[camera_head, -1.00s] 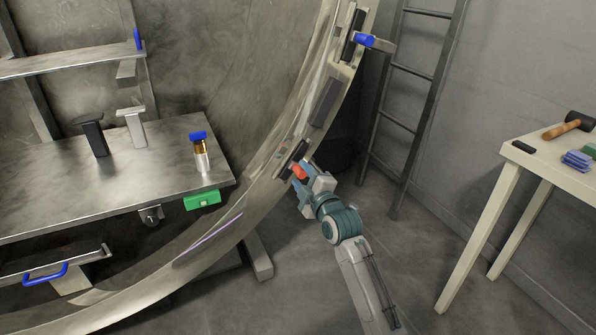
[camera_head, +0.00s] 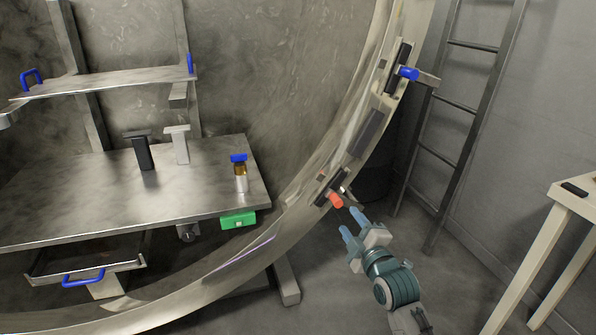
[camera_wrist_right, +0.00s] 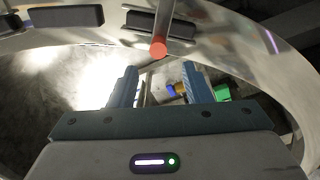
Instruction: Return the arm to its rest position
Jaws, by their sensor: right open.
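My right gripper (camera_head: 349,226) is open and empty in the head view, a little below and right of a red-tipped handle (camera_head: 336,200) on the rim of the round chamber opening. A gap shows between its fingers and the handle. In the right wrist view, the two blue-grey fingers of my right gripper (camera_wrist_right: 168,88) stand apart, with the red knob (camera_wrist_right: 158,48) beyond them, just above the gap. My left gripper is not in view.
The chamber rim (camera_head: 308,190) curves close beside my right arm. Inside, a metal table (camera_head: 90,205) carries a blue-capped vial (camera_head: 240,173) and two stands. A blue handle (camera_head: 408,73) projects higher on the rim. A ladder (camera_head: 470,120) and white table (camera_head: 574,196) stand right.

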